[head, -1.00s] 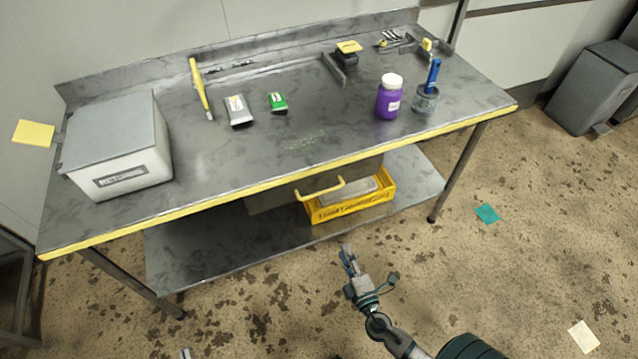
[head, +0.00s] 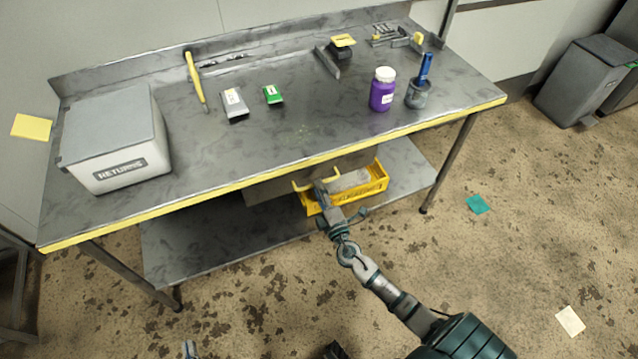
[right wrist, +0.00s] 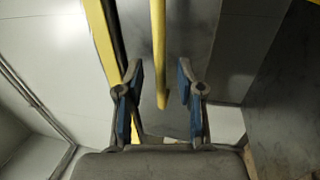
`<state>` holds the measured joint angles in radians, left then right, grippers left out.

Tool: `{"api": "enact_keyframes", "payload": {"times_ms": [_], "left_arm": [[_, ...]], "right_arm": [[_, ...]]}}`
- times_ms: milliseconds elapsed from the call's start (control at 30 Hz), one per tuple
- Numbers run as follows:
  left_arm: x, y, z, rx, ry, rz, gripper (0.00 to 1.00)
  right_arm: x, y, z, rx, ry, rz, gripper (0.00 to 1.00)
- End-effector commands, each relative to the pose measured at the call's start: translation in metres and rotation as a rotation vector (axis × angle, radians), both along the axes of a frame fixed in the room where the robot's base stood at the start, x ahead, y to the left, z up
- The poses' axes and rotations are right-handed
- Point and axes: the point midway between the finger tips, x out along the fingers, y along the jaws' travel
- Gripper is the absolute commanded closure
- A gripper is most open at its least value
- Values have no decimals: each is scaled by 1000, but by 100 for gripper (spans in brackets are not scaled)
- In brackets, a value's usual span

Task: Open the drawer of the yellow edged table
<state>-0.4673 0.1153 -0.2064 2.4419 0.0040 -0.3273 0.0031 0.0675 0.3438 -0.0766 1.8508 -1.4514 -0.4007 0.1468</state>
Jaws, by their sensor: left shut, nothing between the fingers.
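The yellow-edged table (head: 281,171) is grey metal with a yellow front edge. Its grey drawer (head: 268,189) hangs under the front edge and looks shut. The drawer's yellow handle (head: 301,186) is partly hidden by my right gripper (head: 322,192), which is at the handle. In the right wrist view my right gripper (right wrist: 160,92) is open, with blue pads, and the yellow handle bar (right wrist: 158,50) runs lengthwise in the gap between its fingers. Contact is not visible. My left gripper (head: 188,349) shows only as a tip at the bottom edge, shut and empty, far from the table.
A yellow crate (head: 373,190) sits on the lower shelf (head: 215,240) behind my right gripper. A returns box (head: 118,140), a purple jar (head: 382,92) and a brush pot (head: 418,93) stand on the tabletop. The floor in front is mostly clear.

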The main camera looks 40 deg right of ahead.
Motion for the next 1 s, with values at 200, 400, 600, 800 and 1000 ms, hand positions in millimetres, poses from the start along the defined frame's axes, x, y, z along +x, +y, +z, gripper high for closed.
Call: {"api": "enact_keyframes", "payload": {"times_ms": [200, 400, 600, 800, 1000], "left_arm": [[-2, -1, -5, 11, 34, 0, 100], [-1, -1, -6, 11, 41, 1, 100], [-1, -1, -6, 11, 39, 1, 100], [-1, -1, -6, 10, 38, 1, 100], [-1, -1, -6, 10, 35, 1, 100]], "right_arm": [[18, -6, 2, 3, 1, -1, 63], [19, -6, 2, 3, 1, -1, 63], [19, -5, 3, 1, 2, 0, 90], [19, -4, 2, 2, 3, 2, 100], [19, -4, 0, 3, 5, 5, 100]]}}
